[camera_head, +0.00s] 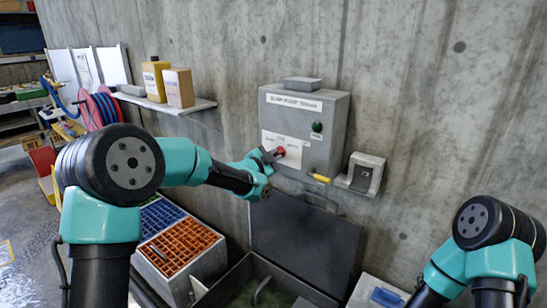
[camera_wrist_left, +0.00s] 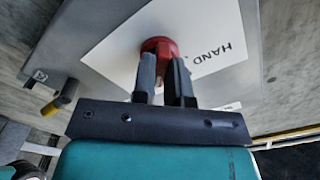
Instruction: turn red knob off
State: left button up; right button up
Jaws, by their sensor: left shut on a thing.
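The red knob (camera_head: 280,152) is on the front of a grey control box (camera_head: 335,150) on the concrete wall. My left gripper (camera_head: 272,156) is at the knob. In the left wrist view the red knob (camera_wrist_left: 160,47) shows just beyond the fingertips of my left gripper (camera_wrist_left: 166,68), against a white label (camera_wrist_left: 205,32). The jaws are shut on the knob, and the fingers hide part of it. My right arm shows at the lower right of the head view, but its gripper is outside the picture.
A green button (camera_head: 317,127) and a yellow handle (camera_head: 320,178) are on the box. An open dark metal bin (camera_head: 305,235) stands below. A small grey wall bracket (camera_head: 362,172) is to the right.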

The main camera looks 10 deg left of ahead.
pick_arm(q)
grip_shut()
jog(key=shift+n, duration=0.4)
jog(key=n, duration=0.8)
dwell(0.3)
jog(key=o, duration=0.6)
grip_release()
jog(key=shift+o, duration=0.2)
